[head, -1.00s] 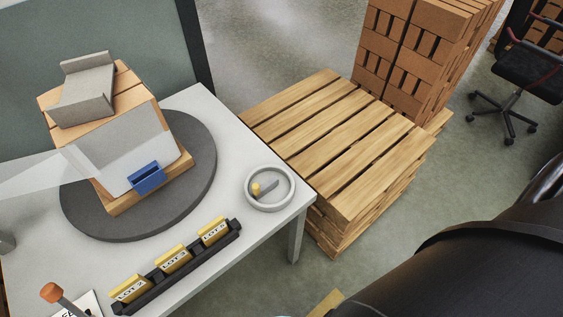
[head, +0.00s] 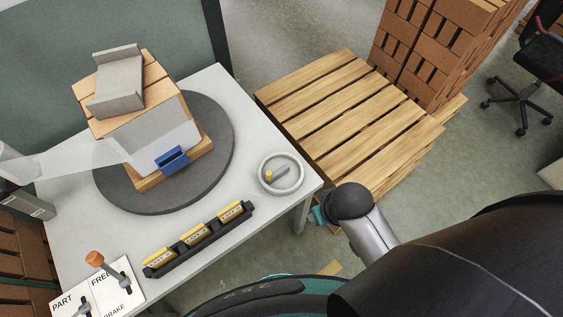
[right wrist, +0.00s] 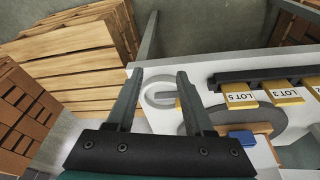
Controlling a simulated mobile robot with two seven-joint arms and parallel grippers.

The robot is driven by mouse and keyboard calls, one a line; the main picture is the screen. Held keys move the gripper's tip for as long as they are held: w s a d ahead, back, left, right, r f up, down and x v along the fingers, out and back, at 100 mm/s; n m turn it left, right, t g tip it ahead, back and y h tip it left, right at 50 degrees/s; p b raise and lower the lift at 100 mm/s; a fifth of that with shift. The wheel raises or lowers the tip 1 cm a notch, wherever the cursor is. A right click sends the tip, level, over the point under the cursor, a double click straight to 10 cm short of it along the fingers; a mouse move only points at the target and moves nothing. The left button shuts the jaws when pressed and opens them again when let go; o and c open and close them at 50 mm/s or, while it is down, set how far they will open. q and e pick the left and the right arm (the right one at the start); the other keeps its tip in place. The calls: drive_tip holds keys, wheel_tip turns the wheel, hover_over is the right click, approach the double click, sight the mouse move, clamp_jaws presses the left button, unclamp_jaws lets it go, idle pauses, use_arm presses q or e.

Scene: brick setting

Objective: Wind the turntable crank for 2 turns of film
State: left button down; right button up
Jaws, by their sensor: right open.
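The dark grey round turntable (head: 222,130) lies on the white table, bearing a small wooden pallet (head: 150,180) with a wrapped load (head: 105,118). A translucent film sheet (head: 85,155) runs from the left edge to the load, beside a blue clip (head: 172,160). I cannot make out a crank for certain; an orange-knobbed lever (head: 95,258) stands by the "FREE" and "BRAKE" labels. In the right wrist view my right gripper (right wrist: 160,75) is open and empty, with the round dish (right wrist: 150,100) showing beyond its fingers. My left gripper is not in view.
The dish also shows near the table's right corner (head: 298,182), holding a small yellow-and-grey item. A black rack (head: 200,246) of yellow LOT tags sits along the front edge. Slatted pallets (head: 345,120) and brick stacks (head: 425,55) stand to the right.

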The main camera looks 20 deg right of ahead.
wheel_tip(320, 180, up, 6)
drive_tip(key=w+d+m+p, duration=0.1)
drive_tip(key=w+m+p, duration=0.1)
drive_tip(key=w, duration=0.1)
drive_tip(key=m+g, duration=0.3)
drive_tip(key=m, duration=1)
hover_over(281, 170)
wheel_tip(281, 170, down, 4)
wheel_tip(281, 170, down, 15)
drive_tip(key=b, duration=1.6)
clamp_jaws()
